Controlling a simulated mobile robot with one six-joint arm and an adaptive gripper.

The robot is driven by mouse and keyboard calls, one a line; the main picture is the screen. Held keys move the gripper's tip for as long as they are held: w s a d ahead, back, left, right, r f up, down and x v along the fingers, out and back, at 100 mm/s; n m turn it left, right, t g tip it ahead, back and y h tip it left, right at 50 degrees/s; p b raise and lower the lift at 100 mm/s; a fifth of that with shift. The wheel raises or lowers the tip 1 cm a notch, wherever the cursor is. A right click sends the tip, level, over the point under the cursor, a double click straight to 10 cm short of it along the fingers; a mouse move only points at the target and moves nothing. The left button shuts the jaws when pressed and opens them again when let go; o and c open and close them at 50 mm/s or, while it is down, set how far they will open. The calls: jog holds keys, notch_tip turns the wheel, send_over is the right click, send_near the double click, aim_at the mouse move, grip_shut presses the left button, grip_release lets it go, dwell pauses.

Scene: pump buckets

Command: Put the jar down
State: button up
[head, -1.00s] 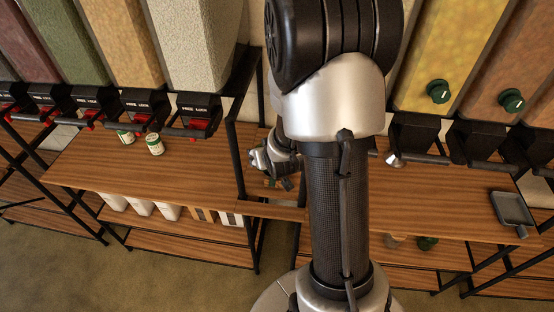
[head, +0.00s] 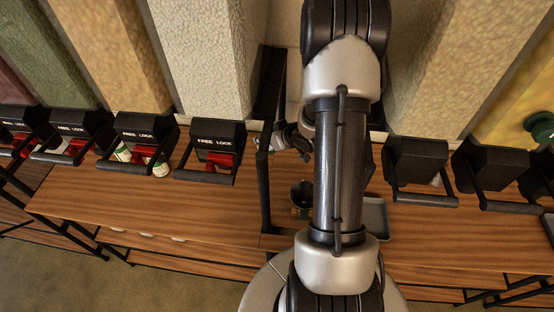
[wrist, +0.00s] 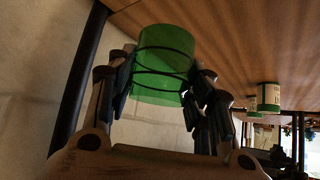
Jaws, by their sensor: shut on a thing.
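The jar (wrist: 163,62) is see-through green with dark rings around it. In the wrist view it sits between the fingers of my gripper (wrist: 158,88), which is shut on it. The wooden counter (wrist: 235,40) shows beyond it; I cannot tell whether the jar touches the counter.
White jars with green labels (head: 160,168) stand under the left dispensers; one shows in the wrist view (wrist: 270,97). A black post (head: 263,190) rises left of my arm. A grey tray (head: 376,217) lies right of it. Black dispensers (head: 416,165) overhang the counter's back. Counter at left front is clear.

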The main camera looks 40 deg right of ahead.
jog(key=shift+f+b, duration=0.9)
jog(key=shift+f, duration=2)
jog(key=shift+f, duration=0.15)
jog(key=o, duration=1.2)
jog(key=shift+c, duration=0.2)
jog(key=shift+r, duration=0.25)
jog(key=p+v, duration=0.3)
jog(key=v, duration=0.9)
jog(key=shift+a+f, duration=0.1)
